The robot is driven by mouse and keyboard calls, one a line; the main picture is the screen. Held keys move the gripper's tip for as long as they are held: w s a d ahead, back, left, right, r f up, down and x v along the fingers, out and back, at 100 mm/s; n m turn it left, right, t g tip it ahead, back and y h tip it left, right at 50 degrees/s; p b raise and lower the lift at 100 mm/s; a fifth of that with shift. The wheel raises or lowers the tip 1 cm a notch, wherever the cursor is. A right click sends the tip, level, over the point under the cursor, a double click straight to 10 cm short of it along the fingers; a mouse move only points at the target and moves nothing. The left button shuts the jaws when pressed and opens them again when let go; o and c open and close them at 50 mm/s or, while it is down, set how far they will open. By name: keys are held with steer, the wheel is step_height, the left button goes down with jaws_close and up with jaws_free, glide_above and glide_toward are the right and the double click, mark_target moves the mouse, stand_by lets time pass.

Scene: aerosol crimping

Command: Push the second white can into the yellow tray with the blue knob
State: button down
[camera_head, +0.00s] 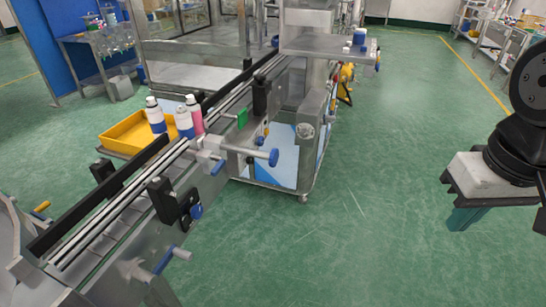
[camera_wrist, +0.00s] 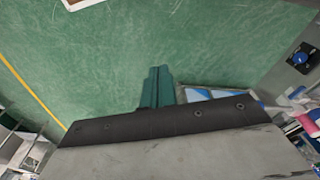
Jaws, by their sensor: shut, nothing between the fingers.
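The yellow tray (camera_head: 122,133) sits beside the far side of the conveyor in the head view. One white can (camera_head: 156,117) stands upright at or in the tray's right part; its base is partly hidden. A second white can (camera_head: 184,123) stands upright to its right, by the conveyor rail. The blue knob (camera_head: 273,157) is on the end of a metal rod that sticks out from the near side of the conveyor, roughly level with the cans. My gripper (camera_head: 463,219) is at the far right, over open floor, well apart from the knob. Its teal fingers (camera_wrist: 157,72) are shut and empty.
Other blue knobs (camera_head: 196,211) and black brackets line the conveyor's near side. The green floor between conveyor and gripper is clear.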

steer(key=w+a+f+m+y, duration=0.1)
steer(key=w+a+m+y, duration=0.3)
steer(key=w+m, duration=0.7)
steer(key=w+a+f+m+t+y, duration=0.1)
steer(key=w+a+m+y, duration=0.3)
steer(key=w+a+m, duration=0.4)
steer(key=w+f+m, duration=0.1)
steer(key=w+m, duration=0.2)
steer(key=w, duration=0.1)
steer(key=shift+w+a+t, duration=0.15)
steer(key=shift+w+t, duration=0.15)
glide_toward(276, 161)
step_height(276, 161, down, 5)
steer(key=w+a, duration=0.1)
steer(key=a, duration=0.1)
steer(key=shift+w+a+r, duration=0.1)
steer(key=shift+w+a, duration=0.25)
steer(key=shift+a, duration=0.4)
